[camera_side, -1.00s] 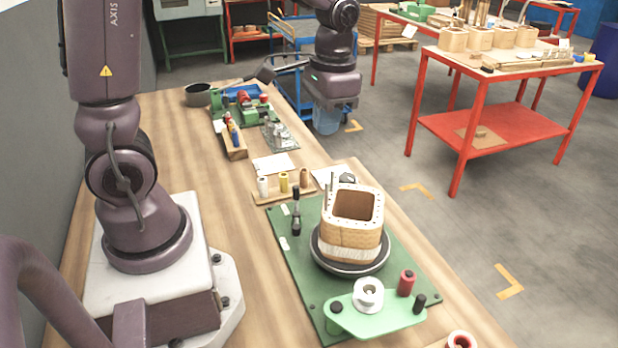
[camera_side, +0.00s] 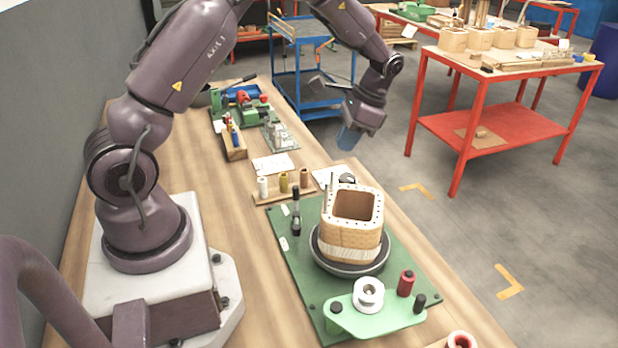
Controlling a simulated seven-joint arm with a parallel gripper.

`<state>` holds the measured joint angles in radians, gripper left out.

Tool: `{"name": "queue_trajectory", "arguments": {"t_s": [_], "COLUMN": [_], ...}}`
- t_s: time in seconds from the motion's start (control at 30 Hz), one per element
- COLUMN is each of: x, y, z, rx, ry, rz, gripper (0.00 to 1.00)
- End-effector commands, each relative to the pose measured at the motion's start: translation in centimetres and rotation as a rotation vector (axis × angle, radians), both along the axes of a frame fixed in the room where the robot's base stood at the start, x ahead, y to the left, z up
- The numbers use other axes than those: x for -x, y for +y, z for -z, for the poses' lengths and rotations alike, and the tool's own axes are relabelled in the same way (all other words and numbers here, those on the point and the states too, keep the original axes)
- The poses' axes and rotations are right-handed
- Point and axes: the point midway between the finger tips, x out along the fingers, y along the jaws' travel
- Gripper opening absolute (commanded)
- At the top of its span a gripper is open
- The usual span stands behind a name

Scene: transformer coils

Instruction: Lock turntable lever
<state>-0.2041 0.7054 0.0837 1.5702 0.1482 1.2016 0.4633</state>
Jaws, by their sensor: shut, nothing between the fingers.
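The turntable (camera_side: 350,268) is a dark round plate on a green baseplate (camera_side: 405,255). A square wooden coil former (camera_side: 350,238) with tan and white winding sits upright on it. A black upright lever (camera_side: 296,212) stands on the baseplate left of the turntable, apart from the coil. Whether it is locked cannot be told. My gripper (camera_side: 348,140), with bluish fingers, is shut and empty. It hangs in the air above and behind the coil, well away from the lever.
A rack of thread spools (camera_side: 283,190) stands behind the lever. A tool block (camera_side: 233,143) lies further back.

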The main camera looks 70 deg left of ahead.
Motion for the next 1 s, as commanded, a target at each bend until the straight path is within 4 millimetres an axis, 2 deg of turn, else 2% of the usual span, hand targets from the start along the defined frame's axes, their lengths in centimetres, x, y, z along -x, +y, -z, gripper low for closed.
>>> {"name": "queue_trajectory", "arguments": {"t_s": [0.13, 0.27, 0.7, 0.8, 1.0], "x": [0.1, 0.6, 3.9, 5.5, 7.2], "y": [0.0, 0.1, 1.0, 1.4, 1.9], "z": [0.2, 1.4, 9.7, 9.3, 9.3], "rx": [0.000, 0.001, 0.001, -0.001, -0.001], "ry": [0.000, 0.003, 0.004, 0.000, -0.001], "rz": [-0.001, -0.002, -0.002, -0.003, -0.001], "gripper": [0.00, 0.00, 0.00, 0.00, 0.00]}}
